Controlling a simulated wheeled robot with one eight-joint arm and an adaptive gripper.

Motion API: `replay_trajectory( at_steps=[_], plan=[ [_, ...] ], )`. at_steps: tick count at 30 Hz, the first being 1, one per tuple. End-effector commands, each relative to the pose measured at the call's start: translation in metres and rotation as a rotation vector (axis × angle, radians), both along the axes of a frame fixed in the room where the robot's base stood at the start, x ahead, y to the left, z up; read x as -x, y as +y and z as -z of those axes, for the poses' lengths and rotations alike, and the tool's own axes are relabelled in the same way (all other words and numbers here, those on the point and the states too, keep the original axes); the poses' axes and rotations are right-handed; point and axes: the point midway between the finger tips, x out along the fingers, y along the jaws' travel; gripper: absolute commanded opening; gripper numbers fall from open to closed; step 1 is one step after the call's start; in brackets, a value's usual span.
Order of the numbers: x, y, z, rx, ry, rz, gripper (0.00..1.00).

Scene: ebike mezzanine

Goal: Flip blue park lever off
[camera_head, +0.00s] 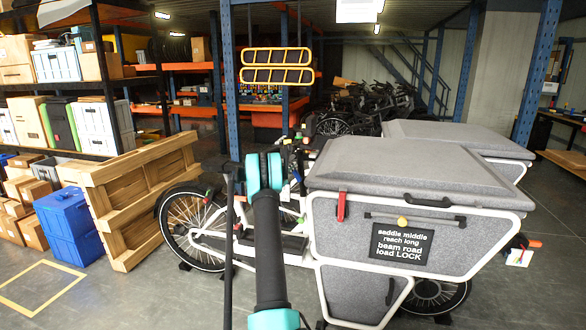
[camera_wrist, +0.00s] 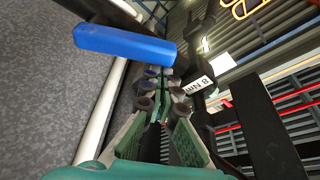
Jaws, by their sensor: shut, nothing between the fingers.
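The blue lever (camera_wrist: 125,44) shows in the wrist view as a smooth blue bar at the upper left, beside a grey felt-like panel and a white frame tube. My gripper (camera_wrist: 163,85) is shut and empty in the wrist view, pointing away from the camera. Its fingertips appear just below and near the right end of the lever in the picture; I cannot tell whether they touch it. In the head view my arm reaches forward beside the cargo bike (camera_head: 390,190), and my fingertips and the blue lever cannot be made out there.
A white tag marked "8 Nm" (camera_wrist: 200,86) is right of my fingers. A wooden pallet (camera_head: 140,195) and blue crates (camera_head: 68,225) stand at left.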

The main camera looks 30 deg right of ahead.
Motion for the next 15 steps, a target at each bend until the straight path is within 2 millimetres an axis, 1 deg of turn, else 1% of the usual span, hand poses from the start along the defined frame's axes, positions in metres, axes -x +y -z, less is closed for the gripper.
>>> replay_trajectory(
  at_steps=[15],
  plan=[
    [-0.022,0.019,0.022,0.307,0.359,0.000,0.00]
  ],
)
